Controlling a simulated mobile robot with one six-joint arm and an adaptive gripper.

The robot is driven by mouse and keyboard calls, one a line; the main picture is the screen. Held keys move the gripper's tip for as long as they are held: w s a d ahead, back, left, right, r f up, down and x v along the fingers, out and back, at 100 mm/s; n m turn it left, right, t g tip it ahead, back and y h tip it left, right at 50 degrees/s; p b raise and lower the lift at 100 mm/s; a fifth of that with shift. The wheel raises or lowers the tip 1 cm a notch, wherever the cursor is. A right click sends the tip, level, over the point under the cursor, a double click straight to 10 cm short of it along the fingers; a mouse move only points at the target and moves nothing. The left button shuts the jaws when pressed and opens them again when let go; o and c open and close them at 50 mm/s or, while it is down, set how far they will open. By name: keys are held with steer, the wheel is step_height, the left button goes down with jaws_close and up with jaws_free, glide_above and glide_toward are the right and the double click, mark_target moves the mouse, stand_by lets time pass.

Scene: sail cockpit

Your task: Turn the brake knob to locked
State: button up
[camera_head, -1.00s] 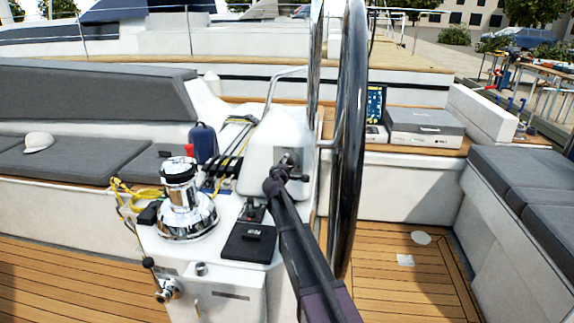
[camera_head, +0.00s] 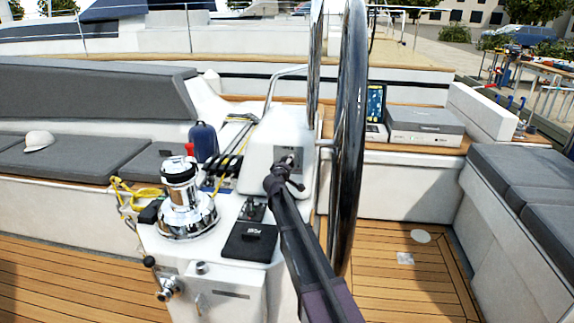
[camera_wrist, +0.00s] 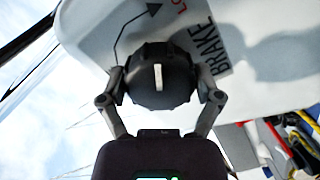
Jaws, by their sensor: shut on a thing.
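The brake knob (camera_wrist: 175,92) is round, black and ridged, with a white pointer mark (camera_wrist: 158,76) standing nearly upright in the wrist view. My gripper (camera_wrist: 164,84) is shut on the knob, one finger on its left side and one on its right.
The large dark steering wheel (camera_head: 350,140) stands just right of my gripper. A chrome winch (camera_head: 184,200) and a black flat case (camera_head: 249,242) sit on the console to the left. Teak floor (camera_head: 405,285) is open at right.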

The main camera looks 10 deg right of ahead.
steer(key=o, duration=0.9)
